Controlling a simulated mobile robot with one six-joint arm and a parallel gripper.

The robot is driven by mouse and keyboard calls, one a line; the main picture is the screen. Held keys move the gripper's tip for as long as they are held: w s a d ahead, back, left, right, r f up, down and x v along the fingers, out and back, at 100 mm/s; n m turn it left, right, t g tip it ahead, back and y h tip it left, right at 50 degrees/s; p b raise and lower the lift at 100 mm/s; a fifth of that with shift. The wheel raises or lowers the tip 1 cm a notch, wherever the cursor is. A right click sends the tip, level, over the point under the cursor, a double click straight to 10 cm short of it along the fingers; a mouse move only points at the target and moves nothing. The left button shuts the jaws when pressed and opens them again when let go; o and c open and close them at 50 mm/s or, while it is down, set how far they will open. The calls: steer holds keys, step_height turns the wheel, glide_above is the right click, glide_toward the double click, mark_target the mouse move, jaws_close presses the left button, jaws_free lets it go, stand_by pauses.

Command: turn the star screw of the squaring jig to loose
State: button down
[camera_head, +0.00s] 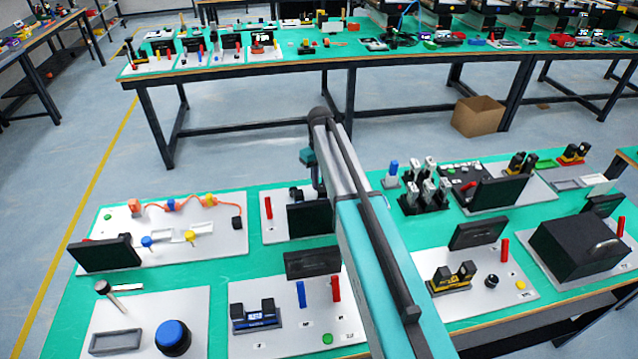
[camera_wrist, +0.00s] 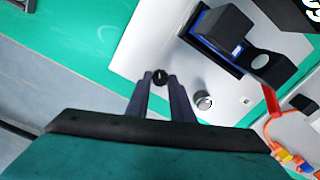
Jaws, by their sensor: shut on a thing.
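The squaring jig (camera_wrist: 238,62) shows in the wrist view as a dark block with blue edges, on a white plate (camera_wrist: 140,45). A small black star screw (camera_wrist: 160,73) stands near the plate's edge, to the left of the jig. My gripper (camera_wrist: 160,80) is shut on the star screw, with one dark finger on each side of it. The fingers hide part of the screw, and I cannot make out which way it is turned. In the head view my own arm hides most of the gripper and the jig.
A silver round knob (camera_wrist: 204,99) stands just right of my fingers. An orange cable (camera_wrist: 272,105) runs at the right. In the head view a dark panel (camera_head: 311,218) and a red handle (camera_head: 268,207) stand close by. Other stations crowd the green table (camera_head: 228,290).

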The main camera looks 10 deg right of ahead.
mark_target(320, 185)
steer(key=n+b, duration=0.1)
steer(key=n, duration=0.5)
steer(key=shift+n, duration=0.3)
steer(key=n+b, duration=0.1)
steer(key=n, duration=0.5)
steer(key=shift+a, duration=0.1)
steer(key=shift+n, duration=0.3)
steer(key=c, duration=1.5)
jaws_free()
steer(key=shift+c, duration=0.2)
steer(key=shift+r, duration=0.1)
step_height(320, 185, up, 14)
steer(key=b, duration=0.3)
steer(key=shift+s+f, duration=0.1)
steer(key=shift+f, duration=0.1)
